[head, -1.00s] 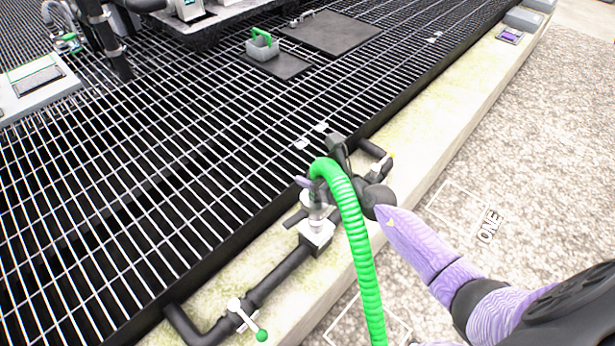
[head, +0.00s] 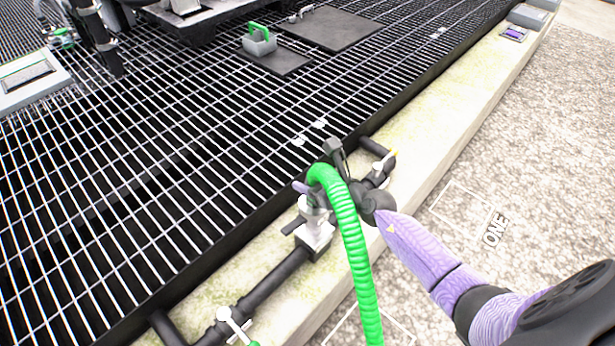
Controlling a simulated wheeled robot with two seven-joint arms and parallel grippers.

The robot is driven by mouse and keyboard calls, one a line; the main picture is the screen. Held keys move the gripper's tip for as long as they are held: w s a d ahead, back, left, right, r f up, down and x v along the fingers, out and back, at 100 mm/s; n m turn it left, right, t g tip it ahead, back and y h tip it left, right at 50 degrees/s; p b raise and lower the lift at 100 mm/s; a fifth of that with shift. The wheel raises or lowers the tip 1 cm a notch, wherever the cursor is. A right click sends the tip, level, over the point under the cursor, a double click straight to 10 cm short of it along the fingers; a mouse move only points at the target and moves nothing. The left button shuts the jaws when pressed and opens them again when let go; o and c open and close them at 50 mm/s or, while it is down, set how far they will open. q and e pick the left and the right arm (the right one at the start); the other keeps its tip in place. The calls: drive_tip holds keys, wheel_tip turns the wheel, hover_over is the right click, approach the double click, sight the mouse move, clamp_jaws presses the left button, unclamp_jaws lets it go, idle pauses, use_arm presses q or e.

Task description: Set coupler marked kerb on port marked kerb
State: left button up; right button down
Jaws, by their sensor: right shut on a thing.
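A green ribbed hose (head: 347,225) arches up from the bottom and bends down into a grey coupler (head: 316,203). My right gripper (head: 318,188) is shut on the coupler at the hose's end, its jaws partly hidden behind the hose bend. Directly below is a port, a pale fitting on a light block (head: 315,236) on the black pipe. The coupler is upright over the port and looks down at its top; whether it is fully seated cannot be told. No kerb marking is readable on either. My left gripper is not in view.
Another valve (head: 380,170) sits behind my gripper. Dark grating (head: 130,190) lies left, with a grey green-handled caddy (head: 259,42) on it. Gravel (head: 540,150) lies right.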

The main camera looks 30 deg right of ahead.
sight(310, 201)
wheel_tip(310, 201, down, 4)
drive_tip(key=b, duration=0.3)
drive_tip(key=shift+f, duration=0.25)
wheel_tip(310, 201, down, 2)
drive_tip(key=shift+f+b, duration=0.15)
drive_tip(key=shift+b, duration=0.95)
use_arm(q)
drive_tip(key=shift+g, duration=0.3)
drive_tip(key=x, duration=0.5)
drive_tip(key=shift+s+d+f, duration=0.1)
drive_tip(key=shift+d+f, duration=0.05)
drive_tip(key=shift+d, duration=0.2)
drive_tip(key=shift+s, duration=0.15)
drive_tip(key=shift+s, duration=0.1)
use_arm(e)
drive_tip(key=shift+c, duration=0.6)
unclamp_jaws()
drive_tip(key=shift+s, duration=0.25)
use_arm(q)
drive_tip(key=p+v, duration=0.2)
drive_tip(key=p, duration=0.1)
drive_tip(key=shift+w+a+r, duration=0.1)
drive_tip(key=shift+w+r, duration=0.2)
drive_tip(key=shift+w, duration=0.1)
use_arm(e)
drive_tip(key=v, duration=0.9)
drive_tip(key=shift+s+r, duration=0.15)
drive_tip(key=shift+r, duration=0.1)
